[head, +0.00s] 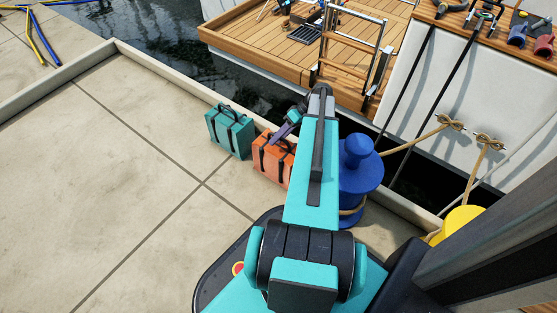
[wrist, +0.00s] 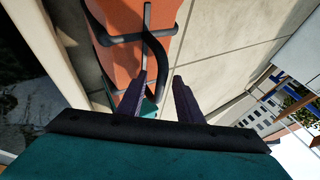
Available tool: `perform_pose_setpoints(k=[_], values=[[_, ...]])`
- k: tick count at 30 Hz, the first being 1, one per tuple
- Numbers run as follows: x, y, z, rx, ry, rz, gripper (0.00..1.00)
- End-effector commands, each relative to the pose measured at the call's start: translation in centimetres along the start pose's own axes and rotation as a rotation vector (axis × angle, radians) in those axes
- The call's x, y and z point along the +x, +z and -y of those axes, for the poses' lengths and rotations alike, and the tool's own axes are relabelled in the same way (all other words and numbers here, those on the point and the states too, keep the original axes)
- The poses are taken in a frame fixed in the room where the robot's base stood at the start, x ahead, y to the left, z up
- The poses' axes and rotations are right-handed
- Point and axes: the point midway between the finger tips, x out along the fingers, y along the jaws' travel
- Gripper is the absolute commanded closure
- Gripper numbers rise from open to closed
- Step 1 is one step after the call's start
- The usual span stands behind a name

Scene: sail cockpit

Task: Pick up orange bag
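The orange bag (head: 266,158) stands upright on the quay, with dark straps and a dark handle; my arm hides part of its right side. It fills the top of the wrist view (wrist: 128,62), where its dark handle loop shows close to my fingers. My gripper (head: 275,138) is at the bag's upper edge in the head view. In the wrist view its two purple fingers (wrist: 159,76) are apart, with the end of the handle loop close to the left finger. I cannot tell whether they touch. Nothing is held between them.
A teal bag (head: 228,131) stands just left of the orange one. A blue bollard (head: 360,168) stands close to the right of my arm. The quay's raised edge (head: 155,70) borders dark water, with a wooden boat deck (head: 265,35) beyond.

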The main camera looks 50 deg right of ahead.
Motion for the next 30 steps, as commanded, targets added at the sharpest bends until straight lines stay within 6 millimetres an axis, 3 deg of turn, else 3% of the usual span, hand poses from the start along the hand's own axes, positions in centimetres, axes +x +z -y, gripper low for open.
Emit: perform_pose_setpoints(k=[2,8,30], values=[[-0.01,0.00,0.00,0.000,0.000,0.000,0.67],[-0.01,0.00,-0.01,0.000,0.000,0.000,0.99],[-0.01,0.00,-0.02,0.000,0.000,0.000,1.00]])
